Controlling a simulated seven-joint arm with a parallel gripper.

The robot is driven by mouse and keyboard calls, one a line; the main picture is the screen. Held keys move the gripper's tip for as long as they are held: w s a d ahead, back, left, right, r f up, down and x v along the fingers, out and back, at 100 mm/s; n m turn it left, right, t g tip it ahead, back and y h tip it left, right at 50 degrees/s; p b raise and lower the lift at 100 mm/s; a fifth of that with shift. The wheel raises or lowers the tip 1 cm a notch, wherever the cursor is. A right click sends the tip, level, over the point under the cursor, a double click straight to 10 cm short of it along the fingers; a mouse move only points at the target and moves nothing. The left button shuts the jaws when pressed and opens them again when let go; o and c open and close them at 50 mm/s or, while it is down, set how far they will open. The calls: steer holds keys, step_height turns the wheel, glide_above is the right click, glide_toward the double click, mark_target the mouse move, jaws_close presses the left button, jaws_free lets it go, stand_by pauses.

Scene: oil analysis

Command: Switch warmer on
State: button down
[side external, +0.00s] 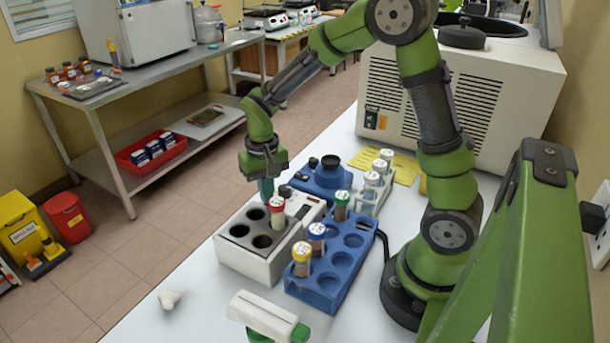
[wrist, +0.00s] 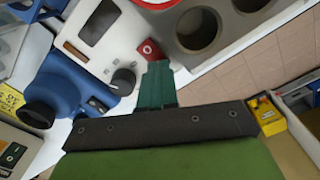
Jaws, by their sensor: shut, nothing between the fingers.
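The warmer (side external: 240,262) is a white box with a grey block of round wells, standing on the white bench. A red-capped tube (side external: 277,212) stands in one well. In the wrist view, the warmer's panel (wrist: 95,42) carries a dark display (wrist: 104,20), a dark knob (wrist: 123,81) and a small red switch (wrist: 150,50). My gripper (side external: 265,192) points down at the warmer's far end, with its teal fingers shut and empty. In the wrist view, the fingertips (wrist: 158,66) appear right beside the red switch; I cannot tell if they touch it. The switch is hidden in the side view.
A blue tube rack (side external: 325,292) with capped tubes stands right of the warmer. A blue device with a black top (side external: 325,177) stands behind, beside a white rack of white-capped tubes (side external: 374,185). A large beige machine (side external: 470,100) stands at the back. The bench's left edge is close to the warmer.

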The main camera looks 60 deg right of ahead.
steer(key=shift+f, duration=0.6)
steer(key=shift+r, duration=3.6)
steer(key=shift+f, duration=0.15)
steer(key=s+a+r+n+t+y, duration=0.1)
steer(key=s+a+r+t, duration=0.1)
steer(key=s+r, duration=0.3)
steer(key=s+a+r+n+t+y, duration=0.1)
steer(key=s+a+r+t, duration=0.2)
steer(key=s+r+t, duration=0.2)
steer(key=shift+s+r, duration=0.55)
steer(key=shift+s, duration=1.35)
